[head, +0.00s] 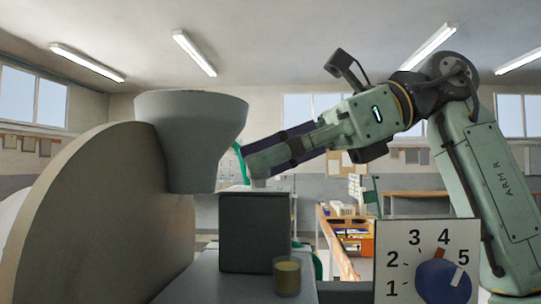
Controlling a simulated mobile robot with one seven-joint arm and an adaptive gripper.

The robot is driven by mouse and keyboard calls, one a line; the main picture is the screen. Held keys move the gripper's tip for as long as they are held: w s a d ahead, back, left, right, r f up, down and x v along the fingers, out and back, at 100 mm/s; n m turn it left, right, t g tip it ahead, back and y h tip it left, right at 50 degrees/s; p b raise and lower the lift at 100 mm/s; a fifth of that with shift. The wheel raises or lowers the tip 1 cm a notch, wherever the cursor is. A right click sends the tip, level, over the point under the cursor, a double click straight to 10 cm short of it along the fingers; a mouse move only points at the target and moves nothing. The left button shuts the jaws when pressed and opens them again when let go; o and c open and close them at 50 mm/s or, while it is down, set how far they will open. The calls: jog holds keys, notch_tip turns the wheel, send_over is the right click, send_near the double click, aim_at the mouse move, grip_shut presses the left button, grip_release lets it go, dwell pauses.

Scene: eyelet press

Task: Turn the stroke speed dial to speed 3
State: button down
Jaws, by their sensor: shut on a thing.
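The stroke speed dial (436,285) is a blue round knob at the lower right of the head view, on a pale plate (391,239) numbered 1 to 5. A white line on the knob lies at its upper right, below the 5. A red-orange mark shows at the knob's upper edge, just below the 4. My gripper (254,165) is far up and left of the dial, beside the grey hopper-like part, and not touching the dial. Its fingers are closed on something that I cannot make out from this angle.
A grey hopper-like part (190,135) and a large round disc (85,220) fill the left. A dark block (257,232) and a small yellowish cup (287,277) stand in the middle. A bench with boxes (345,225) is behind.

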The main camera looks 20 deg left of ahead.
jog(key=shift+n+g+h, duration=0.4)
jog(key=shift+n+g, duration=0.3)
jog(key=shift+n+h, duration=0.3)
jog(key=c, duration=1.4)
grip_release()
jog(key=shift+w, duration=0.1)
jog(key=shift+c, duration=0.2)
